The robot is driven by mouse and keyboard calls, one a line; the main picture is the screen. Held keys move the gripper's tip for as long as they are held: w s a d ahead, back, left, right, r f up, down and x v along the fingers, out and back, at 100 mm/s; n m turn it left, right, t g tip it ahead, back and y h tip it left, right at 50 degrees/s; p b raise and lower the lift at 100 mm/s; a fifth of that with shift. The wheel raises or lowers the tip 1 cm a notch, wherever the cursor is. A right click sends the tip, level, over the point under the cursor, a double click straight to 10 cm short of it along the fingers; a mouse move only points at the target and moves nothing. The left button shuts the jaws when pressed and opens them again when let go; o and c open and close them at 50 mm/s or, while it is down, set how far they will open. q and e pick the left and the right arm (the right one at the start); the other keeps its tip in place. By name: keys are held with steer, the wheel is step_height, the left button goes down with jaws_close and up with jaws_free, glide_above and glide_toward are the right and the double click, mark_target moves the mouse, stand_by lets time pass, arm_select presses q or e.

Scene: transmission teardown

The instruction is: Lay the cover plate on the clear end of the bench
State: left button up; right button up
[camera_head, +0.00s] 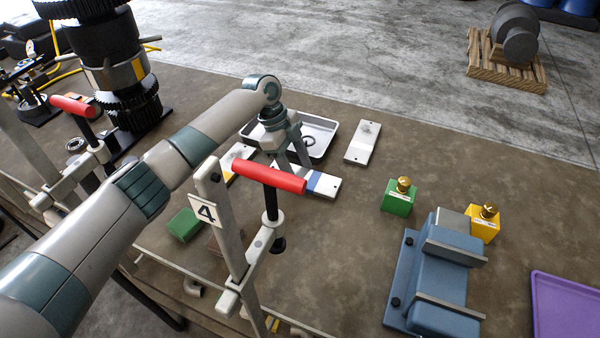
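My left gripper (290,155) reaches in from the left and points down beside the tray. Its fingertips are partly hidden behind the red clamp handle, so I cannot tell whether it is open or shut, or whether it touches anything. Several flat plates lie on the bench, and I cannot tell which is the cover plate. A pale plate with a grey patch (362,143) lies right of the tray. A plate with a blue stripe (324,185) lies below the gripper, partly hidden by the handle. A plate with a yellow mark (237,160) lies left of it. My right gripper is not in view.
A white-rimmed tray (322,126) holds a dark ring. A clamp with a red handle (268,176) stands in front. Green (397,198) and yellow (483,224) blocks, a blue vise-like fixture (440,285) and a purple tray (565,305) stand right. Bench (460,150) is bare at upper right.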

mark_target(302, 176)
arm_select(q)
steer(key=r, duration=0.1)
steer(key=r+b, duration=0.2)
steer(key=shift+d+r, duration=0.35)
steer(key=shift+r, duration=0.05)
steer(key=s+d+r+b, duration=0.4)
steer(key=d+r, duration=0.3)
steer(key=d, duration=0.3)
steer(key=shift+s, duration=0.2)
steer(key=shift+f, duration=0.1)
